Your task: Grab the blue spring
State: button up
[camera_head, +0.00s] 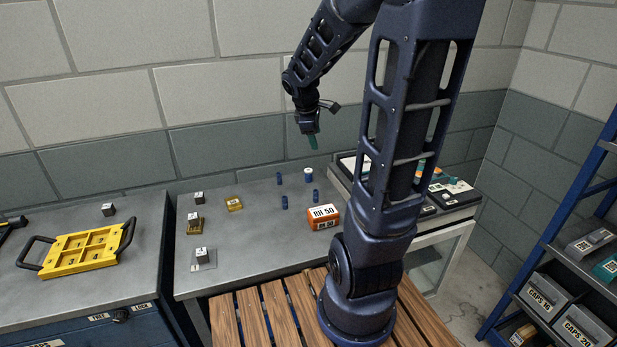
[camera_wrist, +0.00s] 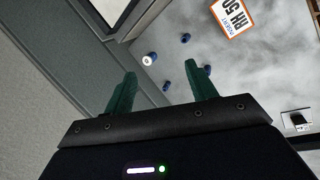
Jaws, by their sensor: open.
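Several small blue pieces stand on the grey table. In the head view they are a back-left one (camera_head: 279,178), a white-topped one (camera_head: 308,175), a front-left one (camera_head: 284,202) and a right one (camera_head: 316,195). They are too small to tell which is a spring. In the wrist view I see the white-topped piece (camera_wrist: 150,58) and three plain blue ones, including one at the top (camera_wrist: 186,38). My gripper (camera_head: 312,143) is open and empty, raised above the back of the table. Its green fingers (camera_wrist: 161,76) are spread apart, with the blue pieces beyond them.
An orange box labelled RH 50 (camera_head: 324,217) sits close to the right blue piece. A tray (camera_head: 449,196) stands at the right, a yellow carrier (camera_head: 82,249) on the left bench. A wall rises behind.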

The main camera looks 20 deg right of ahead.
jog(key=w+f+n, duration=0.5)
jog(key=w+f, duration=0.2)
jog(key=n, duration=0.7)
send_near(308, 170)
jog(key=f, duration=0.1)
jog(key=shift+g, duration=0.3)
jog(key=x, duration=0.6)
jog(key=shift+d+r, duration=0.1)
jog(key=shift+d, duration=0.15)
jog(key=shift+w+x, duration=0.15)
jog(key=shift+x, duration=1.1)
jog(key=shift+w+x, duration=0.15)
jog(key=shift+x, duration=1.15)
jog(key=shift+c, duration=0.5)
jog(key=c, duration=1)
